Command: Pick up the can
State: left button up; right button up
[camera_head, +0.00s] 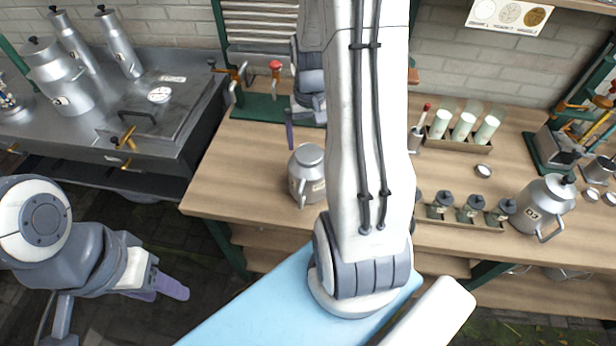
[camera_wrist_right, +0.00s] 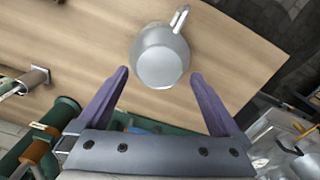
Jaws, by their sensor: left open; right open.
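The can (camera_head: 308,172) is a grey metal churn with a lid and a side handle, upright on the wooden bench left of my right arm. The right wrist view shows the can (camera_wrist_right: 160,55) just beyond and between the fingertips, its handle pointing to the upper right. My right gripper (camera_wrist_right: 158,73) is open and empty, with one purple finger to each side of the can's near end. In the head view my arm hides most of that gripper; one purple finger shows behind the can. My left gripper (camera_head: 160,290) is open and empty at lower left, away from the bench.
A larger can (camera_head: 541,205) marked 03 stands at the right. Small dark-lidded jars (camera_head: 470,208) and a rack of pale cylinders (camera_head: 463,126) stand right of my arm. A green stand with a red knob (camera_head: 275,66) is behind the can. The bench (camera_head: 232,165) left of it is clear.

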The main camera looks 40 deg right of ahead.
aim_at(310, 150)
notch_tip(310, 150, down, 5)
jog(key=shift+f+p, duration=0.1)
jog(key=shift+p, duration=0.6)
jog(key=shift+w, duration=0.1)
grip_shut()
jog(key=shift+d, duration=0.1)
